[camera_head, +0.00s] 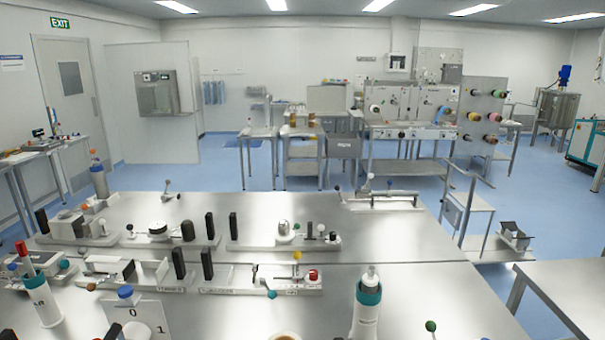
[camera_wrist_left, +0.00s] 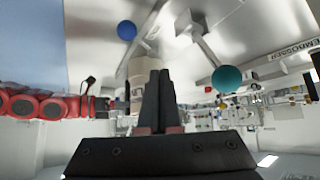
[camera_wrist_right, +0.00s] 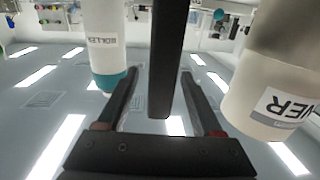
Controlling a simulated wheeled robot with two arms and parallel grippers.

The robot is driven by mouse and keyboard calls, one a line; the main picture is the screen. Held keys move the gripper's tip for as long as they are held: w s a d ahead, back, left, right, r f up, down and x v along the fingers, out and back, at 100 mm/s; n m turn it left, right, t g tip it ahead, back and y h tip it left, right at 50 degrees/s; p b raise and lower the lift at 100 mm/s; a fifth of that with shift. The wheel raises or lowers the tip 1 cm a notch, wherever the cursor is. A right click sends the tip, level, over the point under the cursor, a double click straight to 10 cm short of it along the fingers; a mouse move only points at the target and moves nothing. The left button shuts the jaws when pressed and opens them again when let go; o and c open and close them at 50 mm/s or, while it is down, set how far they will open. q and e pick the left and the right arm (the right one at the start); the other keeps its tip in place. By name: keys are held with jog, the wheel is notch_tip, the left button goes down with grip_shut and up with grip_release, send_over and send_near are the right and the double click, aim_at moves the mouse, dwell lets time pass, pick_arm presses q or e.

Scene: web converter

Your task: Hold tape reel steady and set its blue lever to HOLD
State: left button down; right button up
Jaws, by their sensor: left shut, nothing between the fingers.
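A low round reel-like part (camera_head: 158,227) sits on a pale base on the bench in the head view; I cannot confirm that it is the tape reel. A blue ball knob (camera_head: 125,291) tops a white plate marked 0 and 1 at the front left. The left wrist view shows a blue ball on a metal rod (camera_wrist_left: 127,30) and a teal ball lever (camera_wrist_left: 227,78). My left gripper (camera_wrist_left: 154,75) is shut and empty, apart from both balls. My right gripper (camera_wrist_right: 160,78) is open, its fingers either side of a black bar (camera_wrist_right: 169,40). No HOLD mark is readable.
White cylinders with teal bands stand at the bench front, one at centre (camera_head: 366,308) and one at left (camera_head: 40,302). Two pale labelled cylinders flank the right gripper (camera_wrist_right: 103,40) (camera_wrist_right: 275,85). Red cylinders (camera_wrist_left: 20,104) lie left of the left gripper. The right bench top (camera_head: 400,235) is clear.

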jog(key=shift+s+r, duration=0.1)
jog(key=s+d, duration=0.1)
jog(key=s, duration=1.1)
